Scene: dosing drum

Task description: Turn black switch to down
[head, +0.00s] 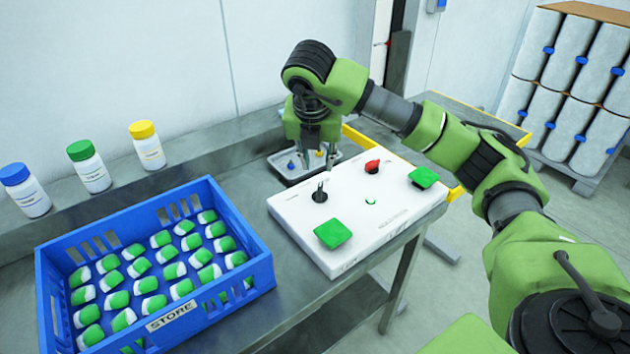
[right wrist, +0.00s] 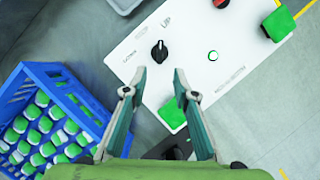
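The black switch (head: 320,193) is a small dark knob on the white control panel (head: 290,212). In the right wrist view, the black switch (right wrist: 159,50) shows beside the printed word UP; its exact setting is too small to tell. My right gripper (head: 318,162) points down above the back left part of the panel. In the right wrist view, my right gripper (right wrist: 160,80) is open with nothing between its fingers. The switch shows just beyond the fingertips, in line with the gap and apart from them. My left gripper is not in view.
The panel also carries a red switch (head: 372,167), a green button (head: 333,233), another green button (head: 424,177) and a small green light (head: 370,201). A blue crate (head: 215,298) of green-white pieces stands left. A grey tray (head: 290,177) lies behind the panel. Three bottles line the back ledge.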

